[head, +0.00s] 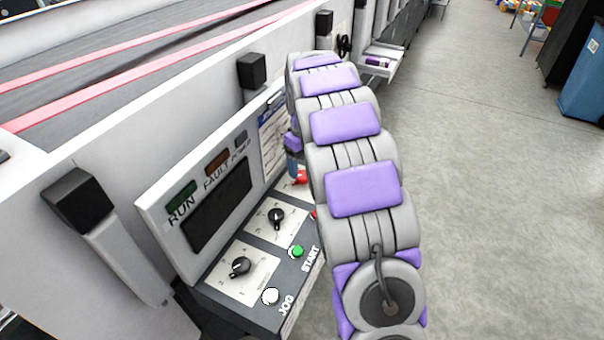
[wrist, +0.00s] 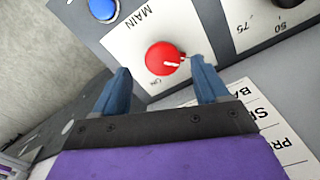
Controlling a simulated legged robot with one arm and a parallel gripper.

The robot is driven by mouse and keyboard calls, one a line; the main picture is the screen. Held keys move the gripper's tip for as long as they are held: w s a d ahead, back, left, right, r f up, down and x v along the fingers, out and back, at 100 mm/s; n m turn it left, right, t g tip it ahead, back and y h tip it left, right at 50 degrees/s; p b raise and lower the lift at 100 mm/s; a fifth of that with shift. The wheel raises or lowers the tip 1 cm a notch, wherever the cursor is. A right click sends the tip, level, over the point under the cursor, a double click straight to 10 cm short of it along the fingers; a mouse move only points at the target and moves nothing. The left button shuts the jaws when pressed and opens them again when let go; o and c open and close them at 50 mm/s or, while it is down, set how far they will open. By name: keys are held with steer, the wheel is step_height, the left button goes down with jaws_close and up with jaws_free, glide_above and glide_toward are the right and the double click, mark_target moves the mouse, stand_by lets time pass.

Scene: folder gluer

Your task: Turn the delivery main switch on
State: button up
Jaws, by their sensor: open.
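The delivery main switch is a red rotary knob with a white pointer mark on a white plate lettered MAIN and ON. In the wrist view the red knob (wrist: 165,58) sits just beyond my gripper (wrist: 158,80), whose two blue fingers are spread apart. The right finger is close to the knob's right side; I cannot tell whether it touches. The pointer mark points toward the right, away from the ON lettering below the knob. In the head view the red knob (head: 300,178) is partly hidden, and my gripper (head: 293,165) is over it, largely behind my arm.
The control panel (head: 190,293) also bears two black knobs (head: 276,217), a green START button (head: 297,251) and a white JOG button (head: 271,296). In the wrist view a blue button (wrist: 103,8) is near the switch. Open floor (head: 480,200) lies to the right.

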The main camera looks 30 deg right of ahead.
mark_target(300, 175)
steer(key=shift+d+f, duration=0.2)
steer(key=shift+f, duration=0.4)
steer(key=shift+d+f, duration=0.2)
steer(key=shift+f, duration=0.35)
steer(key=shift+a+f, duration=0.15)
steer(key=shift+f, duration=0.1)
steer(key=shift+a, duration=0.85)
steer(key=shift+d, duration=0.65)
steer(key=c, duration=0.8)
steer(key=shift+a, duration=0.3)
steer(key=shift+c, duration=1.2)
steer(key=shift+d, duration=0.1)
